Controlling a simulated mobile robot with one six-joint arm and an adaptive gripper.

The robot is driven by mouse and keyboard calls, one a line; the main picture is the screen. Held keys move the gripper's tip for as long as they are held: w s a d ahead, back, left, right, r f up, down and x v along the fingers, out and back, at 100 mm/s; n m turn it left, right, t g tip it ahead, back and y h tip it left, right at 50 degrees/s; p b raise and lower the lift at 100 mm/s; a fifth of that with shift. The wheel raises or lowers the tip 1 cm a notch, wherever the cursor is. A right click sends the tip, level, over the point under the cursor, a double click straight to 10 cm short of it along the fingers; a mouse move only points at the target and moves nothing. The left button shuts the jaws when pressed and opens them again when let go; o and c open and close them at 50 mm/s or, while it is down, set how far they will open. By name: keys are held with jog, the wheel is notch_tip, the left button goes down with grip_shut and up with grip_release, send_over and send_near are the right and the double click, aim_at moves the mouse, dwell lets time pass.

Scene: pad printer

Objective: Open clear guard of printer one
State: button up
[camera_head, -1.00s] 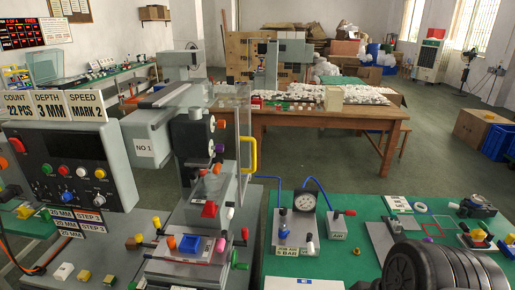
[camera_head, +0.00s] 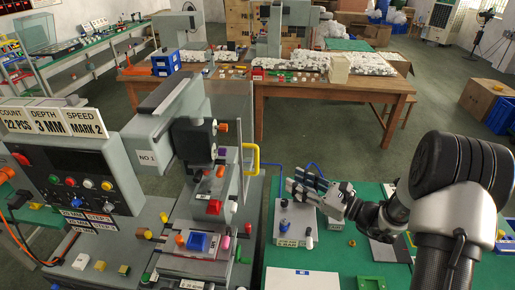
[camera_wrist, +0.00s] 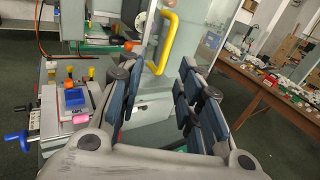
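Printer one is the grey machine (camera_head: 158,112) marked NO 1, at the left of centre in the head view. Its clear guard (camera_head: 232,118) is a see-through panel at the printer's right side, with a yellow handle (camera_head: 257,158). In the wrist view the yellow handle (camera_wrist: 166,45) stands upright ahead, beyond the fingertips, and the guard is hard to make out. My gripper (camera_head: 299,181) is to the right of the handle in the head view, above the green table. In the wrist view my gripper (camera_wrist: 169,65) is open and empty, its fingers apart.
A green table (camera_head: 290,262) with a pressure device (camera_head: 295,222) lies beneath my gripper. A control box (camera_head: 75,170) is left of the printer. A wooden table (camera_head: 300,92) with white pieces is behind. Open floor lies between.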

jog(key=t+b, duration=0.1)
send_near(257, 170)
jog(key=shift+m, duration=0.4)
jog(key=w+a+r, duration=0.1)
jog(key=w+a, duration=0.1)
jog(key=w+a+r, duration=0.2)
jog(key=a, duration=0.1)
jog(key=w+a+r, duration=0.2)
jog(key=a, duration=0.1)
jog(key=shift+w+a+r, duration=0.1)
jog(key=shift+w+a, duration=0.1)
jog(key=shift+w, duration=0.1)
jog(key=shift+c, duration=0.5)
grip_shut()
